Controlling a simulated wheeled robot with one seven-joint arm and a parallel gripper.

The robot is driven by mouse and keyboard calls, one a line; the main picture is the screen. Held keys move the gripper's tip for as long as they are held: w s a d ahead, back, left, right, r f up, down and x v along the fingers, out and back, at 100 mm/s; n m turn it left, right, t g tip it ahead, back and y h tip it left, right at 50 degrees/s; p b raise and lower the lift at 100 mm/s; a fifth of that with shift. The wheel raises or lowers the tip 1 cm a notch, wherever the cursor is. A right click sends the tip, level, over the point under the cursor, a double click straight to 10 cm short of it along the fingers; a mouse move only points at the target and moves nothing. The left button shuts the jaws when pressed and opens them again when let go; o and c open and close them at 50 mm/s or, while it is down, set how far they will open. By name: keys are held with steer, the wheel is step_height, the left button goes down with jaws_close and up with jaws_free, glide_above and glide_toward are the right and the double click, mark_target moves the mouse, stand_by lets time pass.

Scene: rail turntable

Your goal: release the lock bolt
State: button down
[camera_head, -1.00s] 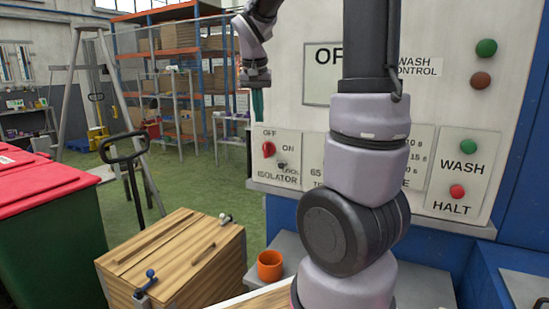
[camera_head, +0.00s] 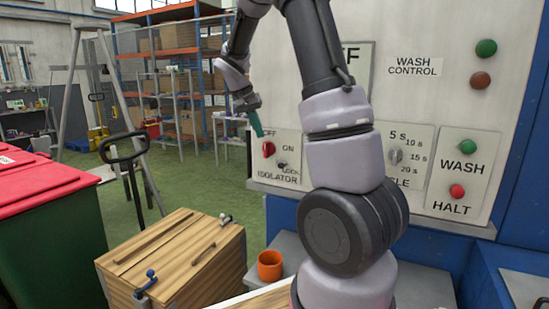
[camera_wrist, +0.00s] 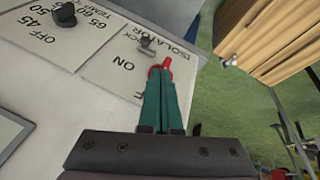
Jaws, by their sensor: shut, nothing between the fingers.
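A small grey bolt (camera_head: 282,166) sticks out of the isolator panel by a small label that seems to read LOCK; the wrist view shows it too (camera_wrist: 147,44). The red isolator knob (camera_head: 269,149) sits up and left of it, between OFF and ON, and shows beyond my fingertips in the wrist view (camera_wrist: 162,66). My gripper (camera_head: 260,135) is shut and empty. Its teal fingers point down at the red knob in the head view. Whether they touch it I cannot tell. The grey bolt stands apart from the fingers.
The white wash control panel (camera_head: 418,67) has a wash button, a halt button (camera_head: 457,191) and dials. A wooden crate (camera_head: 175,250) with small latches stands at lower left, beside an orange cup (camera_head: 270,265). A red-lidded green bin (camera_head: 45,230) is farther left.

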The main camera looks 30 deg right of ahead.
mark_target(266, 148)
steer(key=x, duration=0.7)
steer(key=shift+d+f, duration=0.15)
steer(key=shift+f, duration=0.1)
steer(key=d+f, duration=0.1)
steer(key=s+d+f, duration=0.1)
steer(key=f, duration=0.1)
steer(key=shift+s+d, duration=0.15)
steer(key=shift+d, duration=0.2)
steer(key=shift+s+d, duration=0.55)
steer(key=shift+s, duration=0.2)
steer(key=shift+s+d, duration=0.55)
steer(key=shift+s, duration=0.15)
